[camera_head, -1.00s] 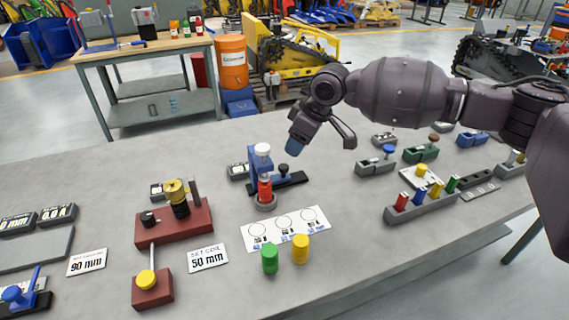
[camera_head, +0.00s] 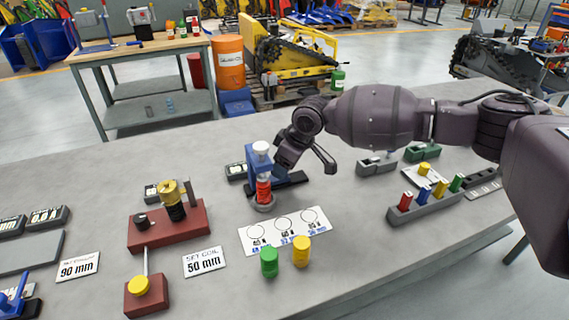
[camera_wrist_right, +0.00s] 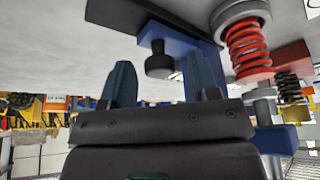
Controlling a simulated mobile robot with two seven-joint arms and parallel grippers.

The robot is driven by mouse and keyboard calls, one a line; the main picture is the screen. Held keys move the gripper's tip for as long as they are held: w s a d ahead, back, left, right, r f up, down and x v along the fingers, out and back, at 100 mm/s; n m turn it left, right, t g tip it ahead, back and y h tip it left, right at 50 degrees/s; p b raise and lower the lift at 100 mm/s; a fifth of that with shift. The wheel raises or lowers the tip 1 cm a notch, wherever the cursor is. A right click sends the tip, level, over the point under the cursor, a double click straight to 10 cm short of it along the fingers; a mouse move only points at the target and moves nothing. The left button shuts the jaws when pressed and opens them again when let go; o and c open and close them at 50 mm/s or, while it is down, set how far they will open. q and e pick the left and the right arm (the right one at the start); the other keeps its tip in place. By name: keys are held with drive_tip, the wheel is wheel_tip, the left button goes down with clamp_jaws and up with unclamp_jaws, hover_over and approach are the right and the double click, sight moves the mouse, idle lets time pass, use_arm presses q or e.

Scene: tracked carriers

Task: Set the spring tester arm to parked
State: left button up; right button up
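The spring tester stands on the grey bench in the head view, with a blue frame (camera_head: 252,165), a white-topped post (camera_head: 261,148) and a red spring (camera_head: 263,190) in a grey cup. Its dark base strip (camera_head: 295,180) runs to the right. My right gripper (camera_head: 281,167) is just right of the blue frame, low over the base, and hides the tester's black knob there. In the right wrist view the two fingers (camera_wrist_right: 160,78) are apart, with the black knob (camera_wrist_right: 158,64) seen beyond and between them. Contact cannot be told. My left gripper is out of view.
A red fixture (camera_head: 170,236) stands left. A grey rack of coloured pieces (camera_head: 424,207) stands right. Bare bench lies between tester and rack.

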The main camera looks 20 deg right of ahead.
clamp_jaws()
drive_tip(key=shift+d, duration=0.3)
drive_tip(key=d+p, duration=0.1)
drive_tip(key=d, duration=0.8)
drive_tip(key=shift+w+d, duration=0.15)
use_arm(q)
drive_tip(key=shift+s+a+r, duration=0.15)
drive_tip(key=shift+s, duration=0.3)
use_arm(e)
drive_tip(key=shift+w+d, duration=0.1)
drive_tip(key=shift+d, duration=0.15)
drive_tip(key=shift+c, duration=1.6)
unclamp_jaws()
drive_tip(key=o, duration=0.4)
drive_tip(key=shift+d, duration=0.15)
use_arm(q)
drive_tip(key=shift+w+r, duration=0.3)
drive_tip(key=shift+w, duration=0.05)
